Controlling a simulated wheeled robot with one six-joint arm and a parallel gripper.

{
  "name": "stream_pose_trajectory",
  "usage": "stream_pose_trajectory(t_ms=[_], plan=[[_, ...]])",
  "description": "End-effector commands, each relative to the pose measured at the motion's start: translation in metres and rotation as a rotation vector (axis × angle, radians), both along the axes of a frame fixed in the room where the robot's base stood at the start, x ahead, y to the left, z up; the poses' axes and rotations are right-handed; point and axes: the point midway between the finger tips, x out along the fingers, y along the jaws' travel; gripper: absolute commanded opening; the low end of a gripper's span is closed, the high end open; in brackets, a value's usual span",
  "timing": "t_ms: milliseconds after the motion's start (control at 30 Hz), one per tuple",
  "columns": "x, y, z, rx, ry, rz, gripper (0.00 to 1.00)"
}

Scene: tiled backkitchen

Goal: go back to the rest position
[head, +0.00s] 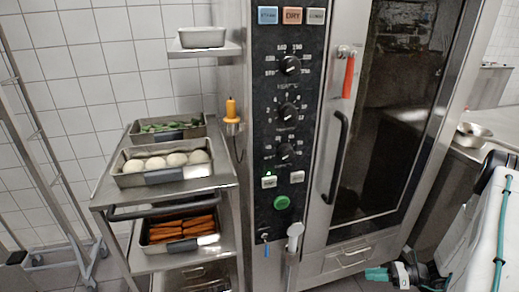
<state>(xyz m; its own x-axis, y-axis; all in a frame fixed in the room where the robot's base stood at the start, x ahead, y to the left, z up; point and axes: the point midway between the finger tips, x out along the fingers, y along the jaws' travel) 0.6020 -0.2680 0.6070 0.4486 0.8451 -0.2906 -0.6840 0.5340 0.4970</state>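My gripper (377,274) shows at the bottom edge of the head view, right of centre, with teal fingertips pointing left. It is low in front of the oven (345,255), below the oven door's handle (337,155). It appears apart from the trays and the oven controls. The fingers are small and seen from the side, so I cannot tell whether they are open or shut. I see nothing held between them. My white arm link with a teal cable fills the lower right corner.
A steel trolley (104,200) at left holds trays of dough balls (157,163), green vegetables (160,128) and carrots (180,228). A small pan (202,37) sits on a wall shelf. A counter with a metal bowl (471,135) stands at right. A wire rack (35,150) stands far left.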

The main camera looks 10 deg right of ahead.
Motion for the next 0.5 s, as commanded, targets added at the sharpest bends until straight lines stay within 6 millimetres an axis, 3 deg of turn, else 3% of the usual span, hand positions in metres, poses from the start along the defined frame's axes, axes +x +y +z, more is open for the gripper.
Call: stream_pose_trajectory(t_ms=[33, 100, 500], plan=[[0.005, 0.005, 0.028, -0.05, -0.046, 0.085, 0.29], [0.006, 0.014, 0.06, -0.11, -0.105, 0.2, 0.29], [-0.011, 0.074, 0.223, -0.401, -0.432, 0.834, 0.29]])
